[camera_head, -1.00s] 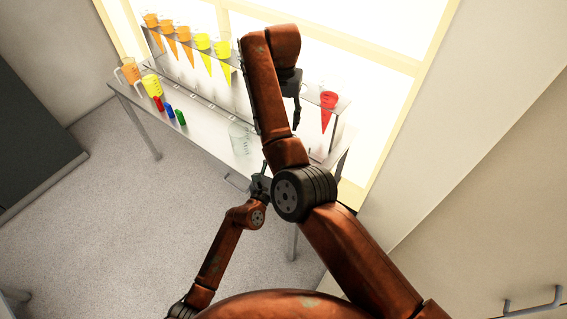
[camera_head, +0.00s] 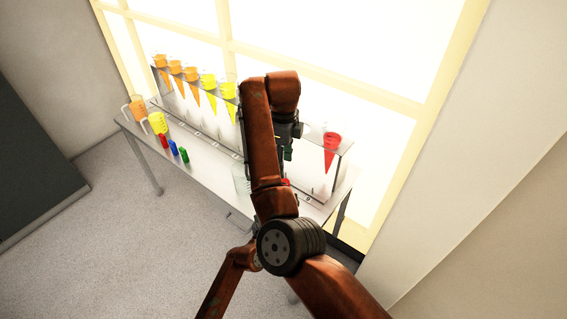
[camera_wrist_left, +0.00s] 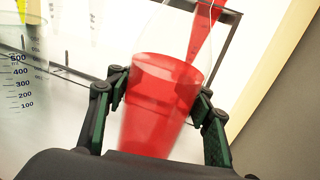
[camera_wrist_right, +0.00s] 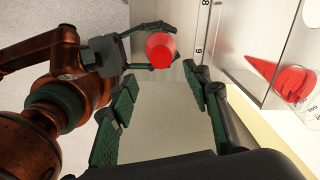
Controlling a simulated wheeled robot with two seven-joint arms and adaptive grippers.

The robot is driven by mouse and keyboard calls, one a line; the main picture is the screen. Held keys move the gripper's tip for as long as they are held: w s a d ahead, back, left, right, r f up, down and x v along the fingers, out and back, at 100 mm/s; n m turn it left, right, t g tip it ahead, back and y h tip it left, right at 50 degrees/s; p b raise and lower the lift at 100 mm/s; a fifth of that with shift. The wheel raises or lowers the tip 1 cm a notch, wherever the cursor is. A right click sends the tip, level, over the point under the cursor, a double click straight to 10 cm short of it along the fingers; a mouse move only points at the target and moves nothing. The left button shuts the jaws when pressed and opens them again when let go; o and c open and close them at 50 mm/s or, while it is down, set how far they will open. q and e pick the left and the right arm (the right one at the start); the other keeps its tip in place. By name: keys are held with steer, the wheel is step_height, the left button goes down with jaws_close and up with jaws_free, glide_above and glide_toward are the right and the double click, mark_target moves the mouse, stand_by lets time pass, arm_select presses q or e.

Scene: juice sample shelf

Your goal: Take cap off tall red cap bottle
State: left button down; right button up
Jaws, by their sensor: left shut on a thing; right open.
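A see-through vessel with red contents, seemingly the tall bottle, stands between the left fingers in the left wrist view (camera_wrist_left: 160,100). My left gripper (camera_wrist_left: 160,88) is shut on it. In the right wrist view it shows as a red round shape (camera_wrist_right: 161,50) in the left gripper (camera_wrist_right: 150,45). I cannot tell whether a separate cap is on it. In the head view only a bit of red (camera_head: 286,181) shows beside my right arm, which hides the left gripper. My right gripper (camera_wrist_right: 165,100) is open and empty, its fingers pointing toward the bottle, apart from it.
A clear graduated beaker (camera_wrist_left: 20,85) stands left of the held bottle. A rack holds orange and yellow cones (camera_head: 193,85) and a red cone (camera_head: 331,145). Orange (camera_head: 138,108) and yellow (camera_head: 158,122) jugs and small red, blue (camera_head: 173,147) and green bottles stand at the table's left.

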arm_select(q)
steer(key=shift+r, duration=0.25)
arm_select(e)
steer(key=f+m, duration=0.1)
steer(key=f, duration=0.1)
steer(key=f+m, duration=0.1)
steer(key=f, duration=0.1)
steer(key=f+m, duration=0.1)
steer(key=f, duration=0.1)
steer(key=shift+s+d+f, duration=0.1)
steer(key=shift+s, duration=0.3)
arm_select(q)
steer(key=shift+s+r, duration=0.1)
steer(key=shift+s, duration=0.1)
arm_select(e)
steer(key=shift+f, duration=0.7)
steer(key=shift+c, duration=0.6)
